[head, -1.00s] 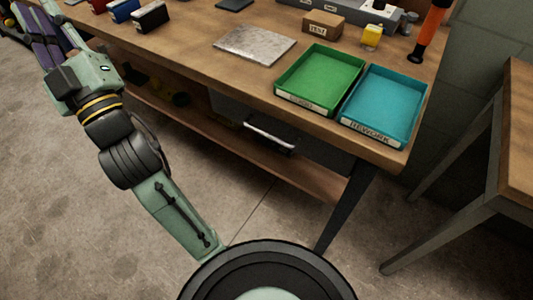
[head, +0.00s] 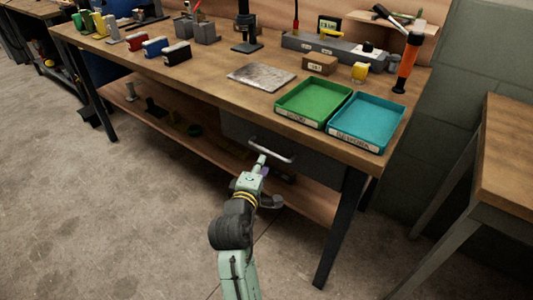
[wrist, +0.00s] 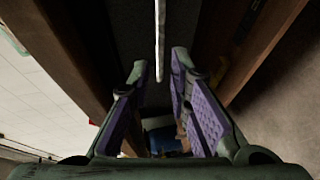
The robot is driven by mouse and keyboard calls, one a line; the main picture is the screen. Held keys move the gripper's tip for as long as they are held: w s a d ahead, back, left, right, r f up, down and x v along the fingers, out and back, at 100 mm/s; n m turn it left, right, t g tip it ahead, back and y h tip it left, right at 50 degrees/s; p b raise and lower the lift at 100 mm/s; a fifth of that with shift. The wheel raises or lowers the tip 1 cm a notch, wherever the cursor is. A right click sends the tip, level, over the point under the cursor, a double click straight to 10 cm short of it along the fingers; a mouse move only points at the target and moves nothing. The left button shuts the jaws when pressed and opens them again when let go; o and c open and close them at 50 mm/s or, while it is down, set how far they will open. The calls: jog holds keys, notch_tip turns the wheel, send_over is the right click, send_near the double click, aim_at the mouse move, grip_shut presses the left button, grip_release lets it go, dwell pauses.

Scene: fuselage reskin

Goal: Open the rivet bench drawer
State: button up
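The rivet bench drawer (head: 312,167) is a grey box under the right part of the wooden bench top; it looks closed. Its pale bar handle (head: 272,149) runs across the front. My gripper (head: 262,160) is at the handle in the head view, its fingers small and partly hidden by the wrist. In the wrist view my gripper (wrist: 160,68) is open, with purple-padded fingers apart. The handle (wrist: 159,35) appears there as a thin bright upright bar, its lower end in line with the gap between the fingertips. I cannot tell whether a finger touches it.
The bench top (head: 225,95) overhangs the drawer, and a lower shelf (head: 210,150) runs below. A green tray (head: 288,118) and a teal tray (head: 341,139) sit above the drawer. A bench leg (head: 340,230) stands at right. The floor in front (head: 130,220) is clear.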

aim_at(267, 151)
jog(key=p+x, duration=0.1)
jog(key=x, duration=0.7)
jog(key=shift+w, duration=0.35)
jog(key=shift+c, duration=0.4)
grip_shut()
